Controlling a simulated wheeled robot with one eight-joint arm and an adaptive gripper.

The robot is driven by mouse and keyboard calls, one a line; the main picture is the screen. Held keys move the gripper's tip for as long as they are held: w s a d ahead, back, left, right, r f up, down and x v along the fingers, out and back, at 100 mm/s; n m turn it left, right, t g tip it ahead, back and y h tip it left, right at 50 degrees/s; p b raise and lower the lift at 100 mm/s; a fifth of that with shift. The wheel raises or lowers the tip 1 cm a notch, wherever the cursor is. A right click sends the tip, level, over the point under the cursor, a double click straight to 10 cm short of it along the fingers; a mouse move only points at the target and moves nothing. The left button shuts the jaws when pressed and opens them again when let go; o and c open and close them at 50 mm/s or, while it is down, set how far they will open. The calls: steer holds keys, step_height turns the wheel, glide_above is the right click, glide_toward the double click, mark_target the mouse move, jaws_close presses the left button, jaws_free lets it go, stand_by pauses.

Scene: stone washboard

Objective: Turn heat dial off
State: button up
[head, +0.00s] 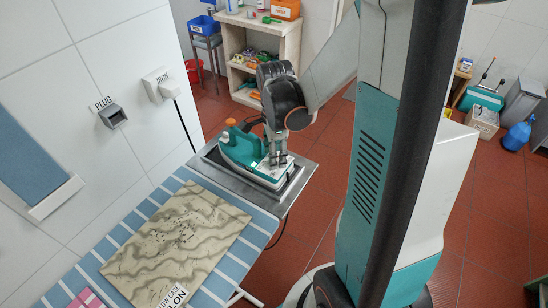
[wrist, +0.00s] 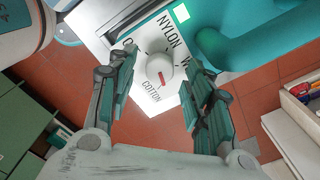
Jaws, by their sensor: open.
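The teal and white iron (head: 243,150) rests in the metal tray at the far end of the ironing board. Its round white heat dial (wrist: 160,68) shows in the wrist view, with a red mark on the side towards the word COTTON. NYLON and other partly hidden labels surround it. My gripper (wrist: 159,60) is open, with one finger on each side of the dial. Whether the fingers touch it, I cannot tell. In the head view my gripper (head: 278,158) is down over the iron, and the dial is hidden there.
A patterned cloth (head: 175,240) lies on the blue striped ironing board (head: 262,226). A shelf (head: 290,45) stands behind.

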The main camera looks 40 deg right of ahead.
steer(key=shift+f, duration=0.55)
steer(key=c, duration=1.1)
